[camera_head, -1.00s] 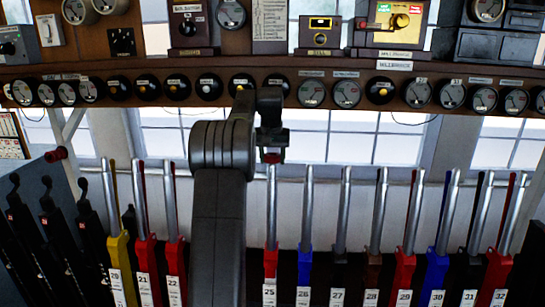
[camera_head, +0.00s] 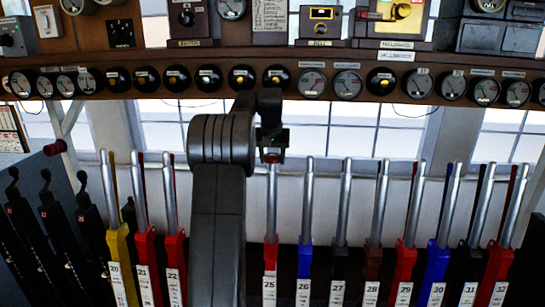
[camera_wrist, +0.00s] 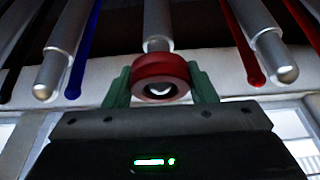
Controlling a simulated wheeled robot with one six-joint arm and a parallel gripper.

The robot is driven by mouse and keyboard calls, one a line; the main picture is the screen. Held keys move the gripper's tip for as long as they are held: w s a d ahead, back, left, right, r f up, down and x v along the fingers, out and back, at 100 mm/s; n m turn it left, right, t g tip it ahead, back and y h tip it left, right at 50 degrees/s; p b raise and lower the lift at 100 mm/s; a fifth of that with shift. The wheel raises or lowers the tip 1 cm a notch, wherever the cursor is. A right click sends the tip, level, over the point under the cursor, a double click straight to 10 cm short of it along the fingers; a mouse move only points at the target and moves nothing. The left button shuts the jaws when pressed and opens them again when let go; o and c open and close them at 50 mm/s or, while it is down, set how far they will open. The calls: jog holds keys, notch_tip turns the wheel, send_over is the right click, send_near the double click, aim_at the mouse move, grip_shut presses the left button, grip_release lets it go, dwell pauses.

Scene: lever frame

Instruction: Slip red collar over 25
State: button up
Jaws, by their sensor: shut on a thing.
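My gripper (camera_head: 272,154) is shut on the red collar (camera_wrist: 160,72), between its two green fingers in the wrist view. In the head view the collar (camera_head: 272,157) is at the top end of the lever labelled 25 (camera_head: 271,205), a silver rod above a red base. In the wrist view the pale tip of lever 25 (camera_wrist: 159,91) shows inside the collar's hole, and its thicker rod (camera_wrist: 158,25) lies behind. The collar looks lined up with the tip and seems to be around it; how deep cannot be told.
Lever 26 (camera_head: 307,200) with a blue base stands close to the right. A shelf of gauges and knobs (camera_head: 210,80) runs above the levers. Neighbouring rods flank the fingers in the wrist view.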

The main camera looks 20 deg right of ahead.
jog(key=shift+s+f+b, duration=0.1)
jog(key=shift+f+b, duration=0.25)
jog(key=shift+f, duration=0.35)
jog(key=shift+f, duration=0.1)
jog(key=o, duration=1.2)
jog(key=shift+c, duration=0.2)
jog(key=shift+p+v, duration=1.8)
jog(key=shift+v, duration=2.7)
